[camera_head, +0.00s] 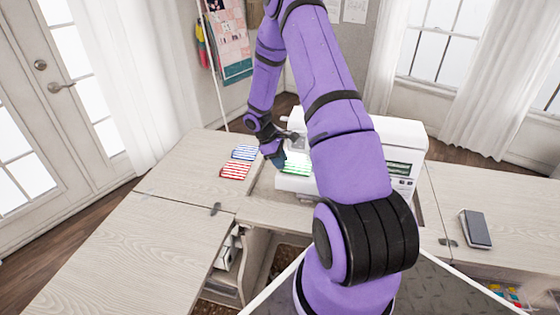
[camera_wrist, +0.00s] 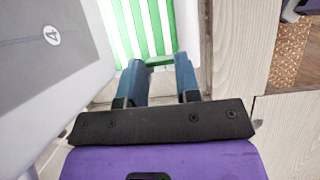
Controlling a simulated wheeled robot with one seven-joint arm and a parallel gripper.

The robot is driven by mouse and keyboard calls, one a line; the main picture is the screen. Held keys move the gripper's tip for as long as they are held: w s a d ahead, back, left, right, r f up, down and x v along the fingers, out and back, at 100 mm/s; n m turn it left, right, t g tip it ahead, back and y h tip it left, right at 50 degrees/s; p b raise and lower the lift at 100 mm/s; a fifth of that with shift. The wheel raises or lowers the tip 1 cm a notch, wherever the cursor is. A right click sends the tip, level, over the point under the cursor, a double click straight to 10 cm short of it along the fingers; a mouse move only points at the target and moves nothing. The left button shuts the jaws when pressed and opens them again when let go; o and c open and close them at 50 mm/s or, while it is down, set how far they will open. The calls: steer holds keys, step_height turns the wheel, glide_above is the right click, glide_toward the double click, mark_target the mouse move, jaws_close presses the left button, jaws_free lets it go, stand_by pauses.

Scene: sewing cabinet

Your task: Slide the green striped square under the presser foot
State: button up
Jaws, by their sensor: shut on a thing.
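The green striped square (camera_head: 296,163) lies on the bed of the white sewing machine (camera_head: 405,132), partly hidden by my arm. In the wrist view the green and white striped square (camera_wrist: 145,27) extends ahead of my fingers, with its near edge at the fingertips. My gripper (camera_wrist: 160,66) is shut on that near edge; in the head view my gripper (camera_head: 277,160) is at the left end of the machine. A white and grey machine part marked 4 (camera_wrist: 52,36) stands close on the left in the wrist view. I cannot make out the presser foot in either view.
A blue striped square (camera_head: 245,152) and a red striped square (camera_head: 235,171) lie on the wooden cabinet top (camera_head: 180,180) left of the machine. A dark book-like object (camera_head: 476,229) lies on the right leaf. The left leaf (camera_head: 130,250) is clear.

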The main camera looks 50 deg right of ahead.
steer(key=o, duration=0.9)
steer(key=v, duration=1)
steer(key=shift+w+a+r, duration=0.1)
steer(key=shift+w+r, duration=0.1)
steer(key=shift+r, duration=0.15)
